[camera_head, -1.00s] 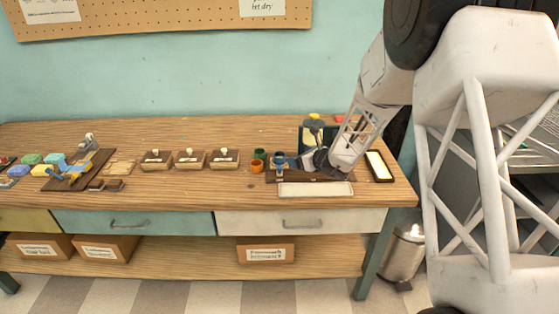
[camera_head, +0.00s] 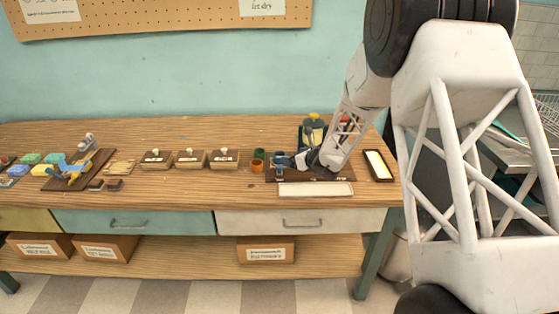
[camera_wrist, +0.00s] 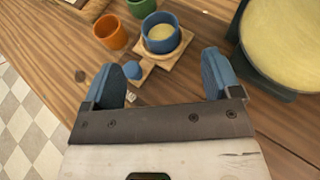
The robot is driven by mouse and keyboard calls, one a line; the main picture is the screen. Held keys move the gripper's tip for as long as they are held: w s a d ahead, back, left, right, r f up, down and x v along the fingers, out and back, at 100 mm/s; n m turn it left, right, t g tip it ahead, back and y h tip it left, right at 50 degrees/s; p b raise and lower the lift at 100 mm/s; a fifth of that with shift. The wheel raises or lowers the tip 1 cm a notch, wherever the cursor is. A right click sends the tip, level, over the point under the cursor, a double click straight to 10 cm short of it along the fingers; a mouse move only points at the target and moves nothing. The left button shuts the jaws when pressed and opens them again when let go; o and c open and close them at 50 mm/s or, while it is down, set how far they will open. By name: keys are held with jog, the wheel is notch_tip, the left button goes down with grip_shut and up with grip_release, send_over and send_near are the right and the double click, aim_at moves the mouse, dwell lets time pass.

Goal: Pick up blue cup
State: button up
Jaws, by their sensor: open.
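The blue cup (camera_wrist: 148,45) stands upright near the top middle of the wrist view, with pale yellow contents. It sits on a small wooden board (camera_wrist: 178,56) with a blue round knob (camera_wrist: 132,70) at its near end. In the head view the blue cup (camera_head: 279,158) is on the right part of the bench. My gripper (camera_wrist: 158,64) is open, its two blue fingers spread, with the knob between them and the cup just beyond the fingertips. In the head view my gripper (camera_head: 297,161) is just right of the cup.
An orange cup (camera_wrist: 110,32) and a green cup (camera_wrist: 141,7) stand left of the blue cup. A large round vessel with yellow contents (camera_wrist: 284,40) is close to my right finger. The wooden bench (camera_head: 200,130) is clear toward the back wall.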

aim_at(276, 154)
jog(key=shift+x, duration=1.5)
jog(key=shift+x, duration=2.65)
jog(key=c, duration=1.1)
jog(key=shift+r, duration=0.1)
